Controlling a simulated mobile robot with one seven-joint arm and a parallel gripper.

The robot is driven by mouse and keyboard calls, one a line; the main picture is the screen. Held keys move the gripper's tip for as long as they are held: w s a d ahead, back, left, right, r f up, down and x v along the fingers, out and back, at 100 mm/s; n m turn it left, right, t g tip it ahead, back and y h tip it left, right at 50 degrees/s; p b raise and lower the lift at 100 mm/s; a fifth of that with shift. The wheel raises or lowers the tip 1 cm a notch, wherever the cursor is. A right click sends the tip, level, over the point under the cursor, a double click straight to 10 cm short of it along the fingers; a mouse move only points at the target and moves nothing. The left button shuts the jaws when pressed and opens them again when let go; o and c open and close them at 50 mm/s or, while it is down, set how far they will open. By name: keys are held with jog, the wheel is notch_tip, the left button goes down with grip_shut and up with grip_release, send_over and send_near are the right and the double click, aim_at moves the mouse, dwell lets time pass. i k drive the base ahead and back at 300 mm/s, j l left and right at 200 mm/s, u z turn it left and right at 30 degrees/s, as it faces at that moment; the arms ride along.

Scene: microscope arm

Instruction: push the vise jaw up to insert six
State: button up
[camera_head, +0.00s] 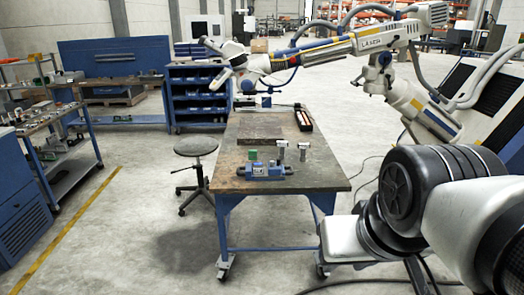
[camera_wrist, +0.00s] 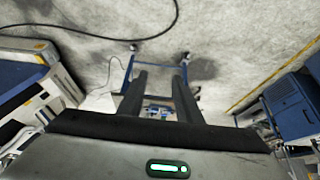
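A blue vise (camera_head: 265,171) sits near the front edge of the workbench, left of centre. A small green block (camera_head: 253,154) is just behind it. Two grey metal pieces (camera_head: 282,147) (camera_head: 304,149) stand upright behind and right of the vise. The jaw gap is too small to make out, and I cannot tell which piece is insert six. My gripper (camera_wrist: 159,76) shows in the wrist view with its two dark fingers apart and nothing held between them. A blue object, apparently the vise (camera_wrist: 158,109), shows beyond the gap, away from the fingers.
The workbench (camera_head: 325,178) has a flat dark plate and a long black tray (camera_head: 303,117) further back. A round stool (camera_head: 196,146) stands at its left. A large white-and-yellow laser arm (camera_head: 340,46) reaches over behind the bench. Shelves and a blue cabinet stand at left.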

aim_at(276, 170)
jog(key=i+l, duration=0.1)
jog(key=i, duration=2.4)
